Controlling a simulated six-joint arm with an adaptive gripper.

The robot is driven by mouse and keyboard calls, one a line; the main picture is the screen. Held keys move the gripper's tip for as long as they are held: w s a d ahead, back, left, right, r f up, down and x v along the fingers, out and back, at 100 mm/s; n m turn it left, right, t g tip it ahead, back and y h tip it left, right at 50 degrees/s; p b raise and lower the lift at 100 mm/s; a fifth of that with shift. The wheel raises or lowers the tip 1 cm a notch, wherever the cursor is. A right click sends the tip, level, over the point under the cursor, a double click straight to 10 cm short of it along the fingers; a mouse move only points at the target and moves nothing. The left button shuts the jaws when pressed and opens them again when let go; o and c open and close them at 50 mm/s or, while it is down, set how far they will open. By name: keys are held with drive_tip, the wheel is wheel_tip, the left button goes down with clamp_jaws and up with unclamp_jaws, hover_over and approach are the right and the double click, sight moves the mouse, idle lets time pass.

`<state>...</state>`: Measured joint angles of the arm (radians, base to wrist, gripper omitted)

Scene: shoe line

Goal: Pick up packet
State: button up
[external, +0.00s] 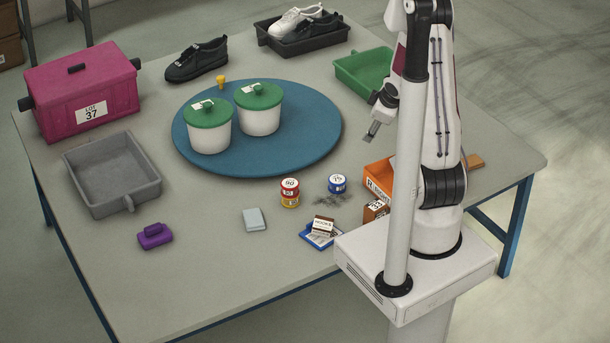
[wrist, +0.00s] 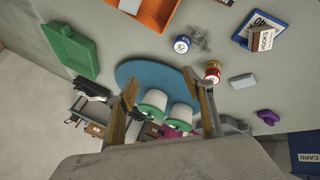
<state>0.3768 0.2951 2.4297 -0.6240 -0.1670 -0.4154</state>
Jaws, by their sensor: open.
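A small pale blue-grey block-like item, which looks like the packet (external: 255,219), lies flat on the bare table toward the front in the external view. It also shows in the wrist view (wrist: 242,81), right of the fingers. A small box marked HOOKS (external: 323,226) sits on a blue tray (external: 310,240) to its right. My gripper (external: 372,132) is raised above the table's right side, well apart from the packet. In the wrist view my gripper's two fingers (wrist: 160,80) are spread with nothing held between them.
A red-yellow can (external: 290,192) and a blue-white can (external: 337,184) stand near the packet, beside dark scattered bits. A purple brush-like item (external: 155,235) lies left. A blue round mat (external: 320,145) bears two green-lidded tubs. An orange bin (external: 378,178) is close to my base.

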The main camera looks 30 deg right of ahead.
wheel_tip(320, 180, down, 8)
drive_tip(key=n+y, duration=0.2)
drive_tip(key=n+t+y, duration=0.1)
drive_tip(key=t+y, duration=0.2)
drive_tip(key=y, duration=0.5)
approach(323, 221)
drive_tip(key=shift+w+a+f, duration=0.15)
drive_tip(key=shift+w+f, duration=0.75)
drive_tip(key=shift+w, duration=0.3)
drive_tip(key=shift+s+a+r+t, duration=0.15)
drive_tip(key=shift+s+a+t, duration=0.35)
drive_tip(key=shift+a, duration=0.1)
drive_tip(key=shift+w, duration=0.1)
drive_tip(key=shift+x, duration=1.25)
drive_tip(key=shift+a, duration=0.15)
